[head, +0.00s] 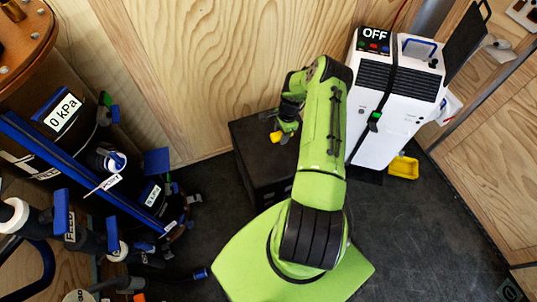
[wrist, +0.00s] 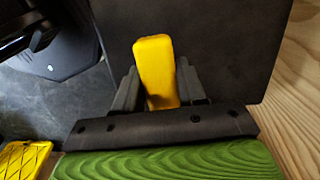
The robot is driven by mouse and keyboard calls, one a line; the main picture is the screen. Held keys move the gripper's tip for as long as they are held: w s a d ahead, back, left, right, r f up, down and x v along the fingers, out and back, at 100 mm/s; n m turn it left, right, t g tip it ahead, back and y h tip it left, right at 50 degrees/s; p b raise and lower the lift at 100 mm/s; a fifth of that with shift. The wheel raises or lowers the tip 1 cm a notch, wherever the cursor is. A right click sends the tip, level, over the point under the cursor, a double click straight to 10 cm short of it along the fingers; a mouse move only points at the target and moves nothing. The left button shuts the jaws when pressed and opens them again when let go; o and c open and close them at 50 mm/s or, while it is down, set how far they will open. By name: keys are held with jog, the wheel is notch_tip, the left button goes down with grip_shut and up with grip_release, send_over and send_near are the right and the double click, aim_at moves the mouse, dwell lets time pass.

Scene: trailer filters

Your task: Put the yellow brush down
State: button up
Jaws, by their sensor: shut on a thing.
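The yellow brush (wrist: 155,62) shows in the wrist view as a plain yellow block standing up between the two dark fingers. My gripper (wrist: 157,84) is shut on it. In the head view the brush (head: 276,136) is a small yellow patch at the end of my green arm, at my gripper (head: 286,124). There it appears over the dark box (head: 250,148) by the wooden wall. The dark flat top of the box (wrist: 225,45) fills much of the wrist view behind the brush. I cannot tell whether the brush touches it. Its bristles are not visible.
A white machine (head: 388,115) marked OFF stands right of my arm, with a yellow tray (head: 403,168) on the floor beside it. Dark floor (head: 430,225) at lower right is clear.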

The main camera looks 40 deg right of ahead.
aim_at(279, 152)
jog(key=shift+d, duration=0.1)
notch_tip(279, 152, down, 10)
jog(key=b, duration=0.4)
jog(key=shift+f, duration=0.25)
jog(key=o, duration=1.1)
jog(key=shift+r, duration=0.15)
